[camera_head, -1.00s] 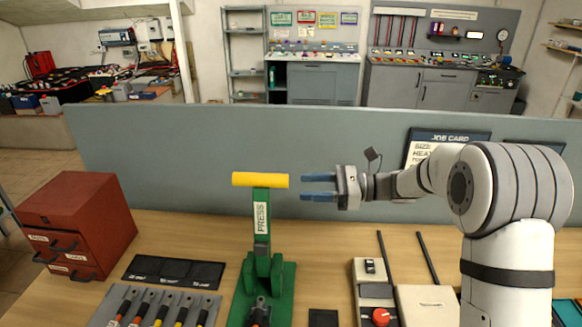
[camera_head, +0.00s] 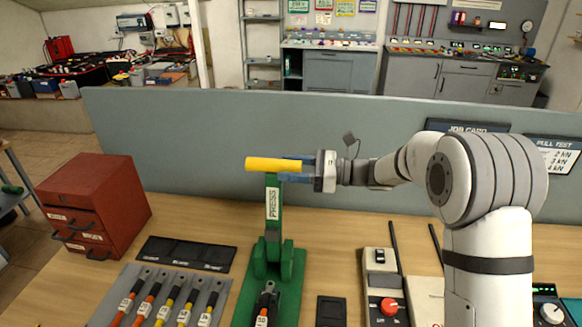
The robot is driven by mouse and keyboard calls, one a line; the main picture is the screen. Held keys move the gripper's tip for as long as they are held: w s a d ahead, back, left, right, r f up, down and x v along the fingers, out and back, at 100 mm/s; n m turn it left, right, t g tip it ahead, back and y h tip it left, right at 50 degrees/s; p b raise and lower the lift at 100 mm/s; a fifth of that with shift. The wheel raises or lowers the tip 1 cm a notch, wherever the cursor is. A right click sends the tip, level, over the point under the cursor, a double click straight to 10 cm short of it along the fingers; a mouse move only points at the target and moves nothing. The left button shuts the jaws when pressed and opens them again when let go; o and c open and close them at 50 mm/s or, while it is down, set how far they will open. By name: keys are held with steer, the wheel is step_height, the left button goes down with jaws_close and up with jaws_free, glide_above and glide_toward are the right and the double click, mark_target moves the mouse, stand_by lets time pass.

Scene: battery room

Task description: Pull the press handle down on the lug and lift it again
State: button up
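The green press (camera_head: 273,215), labelled PRESS, stands upright on the bench with its yellow handle bar (camera_head: 262,164) raised at the top. My gripper (camera_head: 290,169) comes in from the right at the bar's right end. Its blue fingers are apart, one showing at the bar's upper edge and one just below it; whether they touch the bar is not clear. A tagged dark cable end (camera_head: 264,303) lies at the foot of the press.
A rack of several tagged cables (camera_head: 162,300) and a black tray (camera_head: 187,254) lie left of the press, with a red drawer cabinet (camera_head: 97,205) beyond. A device with a red knob (camera_head: 388,306) is on the right. A grey partition (camera_head: 200,140) stands behind.

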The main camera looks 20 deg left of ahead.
jaws_close()
stand_by(0.3)
